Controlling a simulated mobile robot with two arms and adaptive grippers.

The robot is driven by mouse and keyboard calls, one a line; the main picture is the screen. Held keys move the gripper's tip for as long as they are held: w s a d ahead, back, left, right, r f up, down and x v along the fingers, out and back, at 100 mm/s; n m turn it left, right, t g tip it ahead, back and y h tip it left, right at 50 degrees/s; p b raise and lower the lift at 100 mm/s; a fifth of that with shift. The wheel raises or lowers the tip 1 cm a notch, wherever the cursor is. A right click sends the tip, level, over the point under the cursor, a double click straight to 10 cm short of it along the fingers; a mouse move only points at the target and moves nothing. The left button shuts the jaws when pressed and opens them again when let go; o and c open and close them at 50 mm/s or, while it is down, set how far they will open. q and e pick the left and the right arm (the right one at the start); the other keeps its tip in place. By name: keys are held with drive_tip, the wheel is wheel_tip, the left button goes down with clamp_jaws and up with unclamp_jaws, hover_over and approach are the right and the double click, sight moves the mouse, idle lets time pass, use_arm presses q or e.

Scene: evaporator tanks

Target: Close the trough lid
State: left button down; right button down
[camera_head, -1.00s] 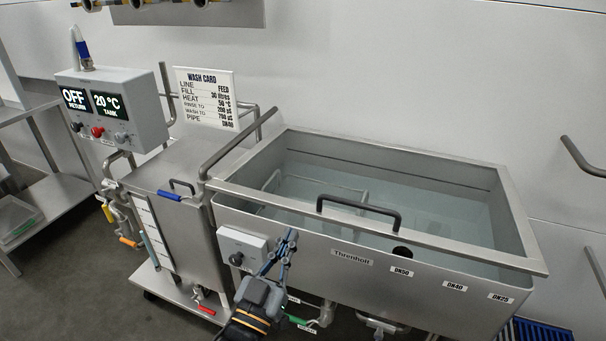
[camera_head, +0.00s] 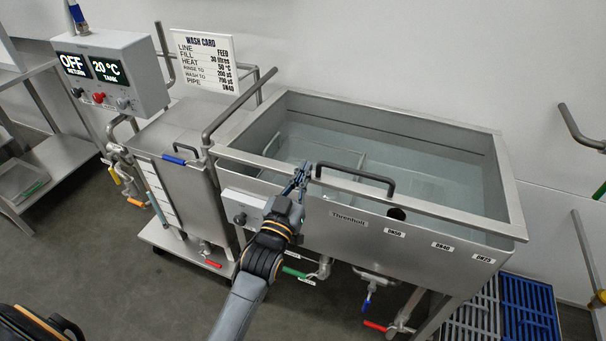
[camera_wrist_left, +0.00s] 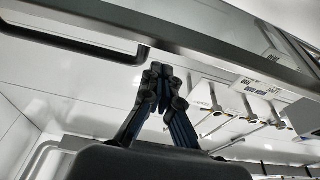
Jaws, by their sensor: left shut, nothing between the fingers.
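The trough (camera_head: 440,223) is a grey metal tank, open at the top, with clear liquid inside. A dark U-shaped handle (camera_head: 355,173) stands at its front edge; I cannot tell whether it belongs to a lid, and no lid panel is clearly seen. My left gripper (camera_head: 301,170) is at the front rim, just left of the handle's left end. In the left wrist view its fingers (camera_wrist_left: 160,72) are together and empty, below a metal edge, with the handle (camera_wrist_left: 75,38) at upper left. Contact with either cannot be told. My right gripper is not in view.
A smaller covered tank (camera_head: 180,140) with a blue-gripped handle stands left of the trough. Valves with coloured levers hang below the trough. Blue grating (camera_head: 528,308) lies at lower right.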

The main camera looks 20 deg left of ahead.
use_arm(q)
drive_tip(key=shift+s+f, duration=0.15)
drive_tip(key=shift+f, duration=0.5)
